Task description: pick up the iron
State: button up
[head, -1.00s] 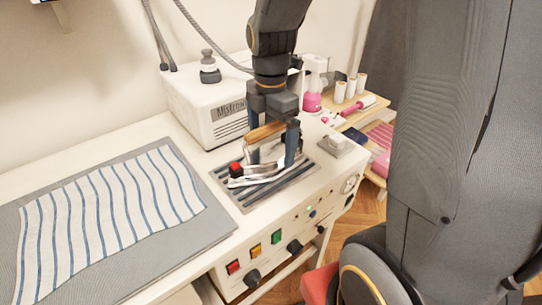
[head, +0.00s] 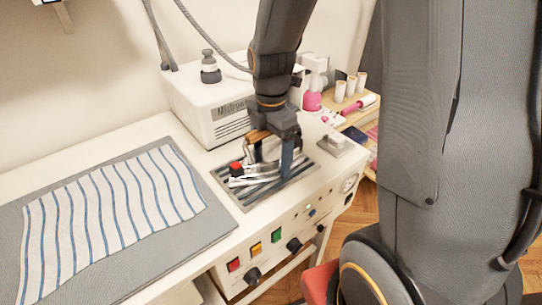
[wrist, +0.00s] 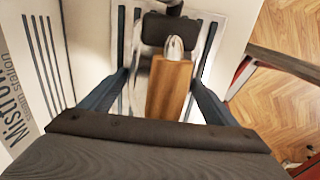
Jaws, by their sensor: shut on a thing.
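The iron (head: 262,170) has a shiny silver body, a red knob at its front and a wooden handle. It is on the ribbed metal rest (head: 243,199) set in the white steam station's top. My gripper (head: 272,156) points down over the iron, with its blue-grey fingers on either side, and is shut on the iron. In the wrist view the wooden handle (wrist: 170,88) runs between the two fingers. The exact contact spots are hidden, and I cannot tell any gap between the iron and its rest.
A white boiler box (head: 215,105) stands close behind the iron. A grey pad (head: 110,240) with striped cloth (head: 115,205) lies to the left. Knobs and buttons line the front panel (head: 285,240). Thread spools (head: 350,85) and pink items stand on a shelf at right.

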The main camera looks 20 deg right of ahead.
jog(key=shift+w, duration=0.1)
jog(key=shift+c, duration=0.7)
jog(key=shift+r, duration=0.15)
jog(key=shift+r, duration=0.3)
notch_tip(320, 180, up, 9)
jog(key=shift+b, duration=0.45)
jog(key=shift+r, duration=0.15)
